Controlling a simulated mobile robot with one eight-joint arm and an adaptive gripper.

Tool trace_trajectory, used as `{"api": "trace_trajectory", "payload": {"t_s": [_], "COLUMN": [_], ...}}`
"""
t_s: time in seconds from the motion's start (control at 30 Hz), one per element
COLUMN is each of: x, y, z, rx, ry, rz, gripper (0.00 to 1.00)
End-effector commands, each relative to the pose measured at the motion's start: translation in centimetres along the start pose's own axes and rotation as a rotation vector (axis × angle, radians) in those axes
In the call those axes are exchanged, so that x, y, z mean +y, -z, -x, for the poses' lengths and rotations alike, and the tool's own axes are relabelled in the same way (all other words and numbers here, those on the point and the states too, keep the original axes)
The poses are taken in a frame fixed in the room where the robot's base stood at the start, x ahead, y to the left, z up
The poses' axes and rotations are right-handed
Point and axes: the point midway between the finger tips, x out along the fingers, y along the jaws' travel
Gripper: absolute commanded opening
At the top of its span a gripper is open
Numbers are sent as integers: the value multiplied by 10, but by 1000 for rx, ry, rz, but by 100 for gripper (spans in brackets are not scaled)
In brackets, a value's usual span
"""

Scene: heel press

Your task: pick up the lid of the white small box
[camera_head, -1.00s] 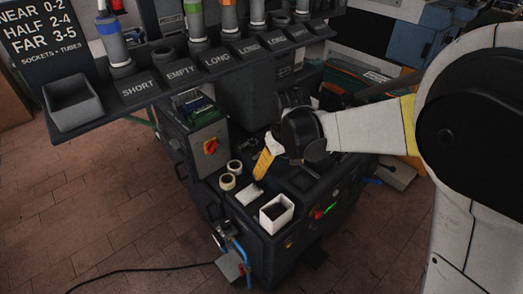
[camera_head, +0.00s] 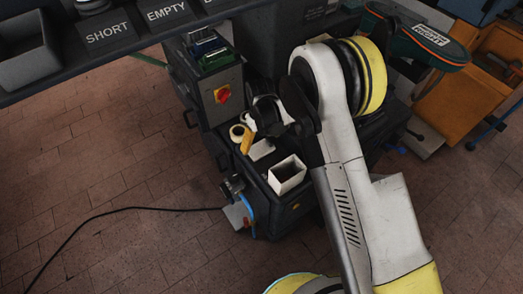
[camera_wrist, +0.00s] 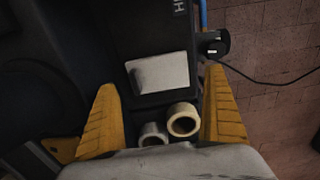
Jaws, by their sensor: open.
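The white small box (camera_head: 287,178) stands open-topped on the dark machine top, with a dark inside.
Two pale rolls sit close to the fingers; one roll (camera_wrist: 184,120) is near the right finger. A control box with a red switch (camera_head: 222,94) stands behind left. A dark shelf (camera_head: 130,45) runs above. A black cable (camera_head: 130,209) crosses the floor.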

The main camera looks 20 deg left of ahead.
Motion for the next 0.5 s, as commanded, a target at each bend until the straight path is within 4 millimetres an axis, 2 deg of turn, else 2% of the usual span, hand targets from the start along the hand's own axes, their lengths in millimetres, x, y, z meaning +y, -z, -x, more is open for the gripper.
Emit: {"api": "trace_trajectory", "payload": {"t_s": [0.33, 0.5], "x": [3, 3], "y": [5, 5], "z": [-48, -52], "rx": [0, 0], "ry": [0, 0], "rz": [0, 0], "gripper": [100, 100]}}
